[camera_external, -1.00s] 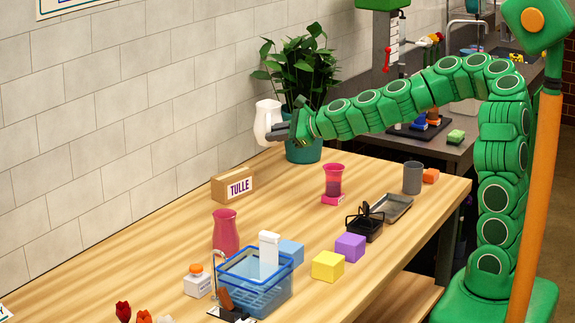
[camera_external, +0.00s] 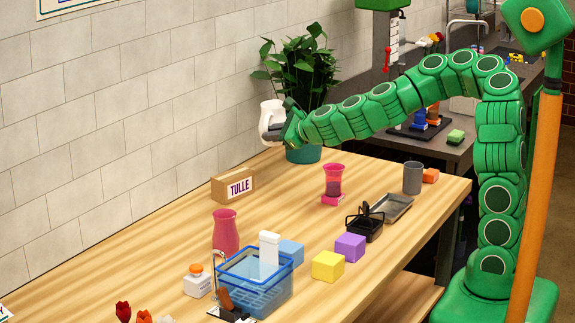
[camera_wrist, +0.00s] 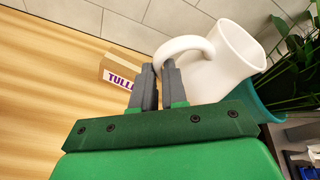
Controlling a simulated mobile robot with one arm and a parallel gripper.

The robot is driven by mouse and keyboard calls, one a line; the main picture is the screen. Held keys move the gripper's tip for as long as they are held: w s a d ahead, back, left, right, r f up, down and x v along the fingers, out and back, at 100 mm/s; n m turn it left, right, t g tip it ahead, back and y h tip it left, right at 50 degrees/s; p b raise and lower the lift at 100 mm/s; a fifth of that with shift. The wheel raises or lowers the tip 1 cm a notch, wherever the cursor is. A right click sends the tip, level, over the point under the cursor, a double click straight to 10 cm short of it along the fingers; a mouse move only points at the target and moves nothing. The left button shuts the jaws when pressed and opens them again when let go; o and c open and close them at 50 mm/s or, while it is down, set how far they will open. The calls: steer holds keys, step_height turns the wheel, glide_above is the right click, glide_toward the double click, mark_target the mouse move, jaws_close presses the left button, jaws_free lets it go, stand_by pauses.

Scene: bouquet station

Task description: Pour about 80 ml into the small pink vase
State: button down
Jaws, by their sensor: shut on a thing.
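My gripper (camera_external: 277,133) is shut on the handle of a white pitcher (camera_external: 268,114) and holds it above the table by the wall. In the wrist view the grey fingers of my gripper (camera_wrist: 158,78) close at the handle of the pitcher (camera_wrist: 207,73); its contents are not visible. One pink vase (camera_external: 333,175), flared at the rim and darker lower down, stands right of the middle, apart from the pitcher. A second pink vase (camera_external: 226,234) stands nearer the camera, behind the blue basket.
A tulle box (camera_external: 232,186) stands by the wall and a potted plant (camera_external: 303,80) behind the pitcher. A grey cup (camera_external: 413,178), a tray (camera_external: 394,208), a purple block (camera_external: 350,247), a yellow block (camera_external: 328,266) and a blue basket (camera_external: 262,296) occupy the table. The table between tulle box and vases is clear.

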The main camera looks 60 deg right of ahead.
steer(key=shift+w, duration=0.1)
steer(key=shift+w+r+m+g+h, duration=0.15)
steer(key=shift+r+m+h, duration=0.1)
steer(key=shift+m+h, duration=0.4)
steer(key=shift+r+m+g+h, duration=0.15)
steer(key=shift+r+m+h, duration=0.1)
steer(key=shift+m+h, duration=0.35)
steer(key=s+a+f+n+y, duration=0.1)
steer(key=s+a, duration=0.5)
steer(key=a, duration=0.9)
steer(key=s+a+f+n+y, duration=0.2)
steer(key=s+a, duration=0.4)
steer(key=a, duration=0.9)
steer(key=s+a+f+n+y, duration=0.2)
steer(key=s+a+y, duration=0.2)
steer(key=a, duration=1.1)
steer(key=shift+s+a+n, duration=0.15)
steer(key=shift+s, duration=0.65)
steer(key=shift+s+a+n, duration=0.1)
steer(key=shift+s, duration=0.65)
steer(key=shift+s+a+f, duration=0.2)
steer(key=shift+s+a, duration=0.05)
steer(key=shift+a, duration=0.05)
steer(key=shift+w+d+r, duration=0.1)
steer(key=shift+w+d, duration=0.05)
